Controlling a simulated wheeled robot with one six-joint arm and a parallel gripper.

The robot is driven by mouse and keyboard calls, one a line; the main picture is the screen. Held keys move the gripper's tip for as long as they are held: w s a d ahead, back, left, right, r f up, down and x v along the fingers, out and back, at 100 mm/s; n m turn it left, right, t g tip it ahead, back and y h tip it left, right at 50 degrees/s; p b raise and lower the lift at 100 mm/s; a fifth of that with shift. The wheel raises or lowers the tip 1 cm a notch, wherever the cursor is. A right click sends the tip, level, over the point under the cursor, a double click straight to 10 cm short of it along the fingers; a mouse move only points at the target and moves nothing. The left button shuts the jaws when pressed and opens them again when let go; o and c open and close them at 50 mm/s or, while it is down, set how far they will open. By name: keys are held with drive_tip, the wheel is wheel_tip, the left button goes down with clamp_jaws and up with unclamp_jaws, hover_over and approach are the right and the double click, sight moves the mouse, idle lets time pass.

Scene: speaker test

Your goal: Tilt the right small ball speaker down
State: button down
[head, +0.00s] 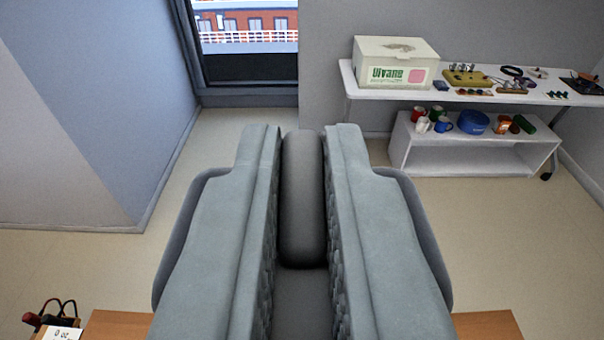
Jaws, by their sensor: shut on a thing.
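My gripper (303,136) fills the middle of the head view, its two pale grey padded fingers pointing away from me. It is shut on a dark grey rounded piece (302,195), which shows as a narrow upright strip between the fingers. The fingers hide its sides, so I cannot tell whether it is part of the right small ball speaker. No whole ball speaker can be made out in this view.
A brown wooden surface (118,324) shows at the bottom, with a dark device (38,320) at far left. A white shelf table (465,98) at back right holds a white box (393,62), small parts and mugs. Open floor (510,235) lies between.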

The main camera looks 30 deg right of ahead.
drive_tip(key=shift+s+a+f+t+h, duration=0.1)
drive_tip(key=shift+a+f+t+h, duration=0.1)
drive_tip(key=shift+t+h, duration=0.3)
drive_tip(key=shift+s+r+t+h, duration=0.15)
drive_tip(key=shift+t+h, duration=0.15)
drive_tip(key=shift+t, duration=0.3)
idle(0.3)
drive_tip(key=c, duration=1.5)
unclamp_jaws()
drive_tip(key=shift+s+r, duration=0.1)
drive_tip(key=shift+r, duration=0.05)
drive_tip(key=v, duration=1.7)
drive_tip(key=shift+s+a, duration=0.1)
drive_tip(key=shift+s, duration=0.05)
